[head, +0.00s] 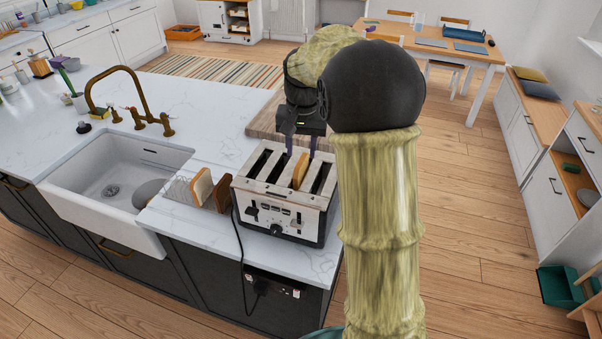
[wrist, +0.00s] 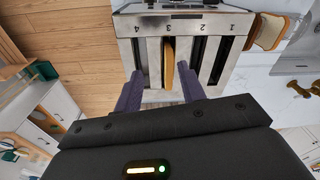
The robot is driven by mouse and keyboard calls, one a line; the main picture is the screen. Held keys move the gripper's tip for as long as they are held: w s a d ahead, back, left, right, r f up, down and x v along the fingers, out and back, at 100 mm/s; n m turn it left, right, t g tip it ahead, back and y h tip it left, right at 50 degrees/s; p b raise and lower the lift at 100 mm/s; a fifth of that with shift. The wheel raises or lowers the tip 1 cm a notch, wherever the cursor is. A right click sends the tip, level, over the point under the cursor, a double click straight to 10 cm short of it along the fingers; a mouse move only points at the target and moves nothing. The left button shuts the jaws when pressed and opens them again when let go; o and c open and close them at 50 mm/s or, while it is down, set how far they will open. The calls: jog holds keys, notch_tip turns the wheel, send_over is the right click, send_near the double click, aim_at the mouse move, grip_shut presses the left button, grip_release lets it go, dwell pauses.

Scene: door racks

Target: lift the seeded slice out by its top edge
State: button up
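The toaster (head: 285,231) stands at the counter's front edge, its slots numbered 1 to 4 in the wrist view (wrist: 215,21). One golden-tan bread slice (head: 300,171) stands in slot 3, its top edge showing above the slot; it also shows in the wrist view (wrist: 168,64). I cannot make out seeds on it. The other slots look empty. My gripper (head: 300,146) is above the toaster's far side. In the wrist view its two purple fingers (wrist: 158,90) are apart, one to each side of the slice's line, with nothing between them gripped.
A wire rack (head: 180,191) stands left of the toaster, with a pale slice (head: 202,187) and a darker brown slice (head: 222,194) beside it. A wooden board (head: 262,122) lies behind the toaster. The sink (head: 115,180) is farther left. A black cord hangs off the front.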

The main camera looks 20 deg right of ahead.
aim_at(301, 161)
jog(key=w+d+r+m+g+p, duration=0.1)
jog(key=w+d+r+m, duration=0.1)
jog(key=w+r, duration=0.4)
jog(key=shift+w, duration=0.25)
jog(key=f+p, duration=0.3)
jog(key=f, duration=0.9)
jog(key=shift+w+f, duration=0.2)
jog(key=shift+d, duration=0.1)
jog(key=shift+s, duration=0.2)
jog(key=shift+w+f+p, duration=0.2)
jog(key=shift+f+p, duration=1.4)
jog(key=shift+f, duration=0.95)
jog(key=shift+c, duration=0.4)
grip_shut()
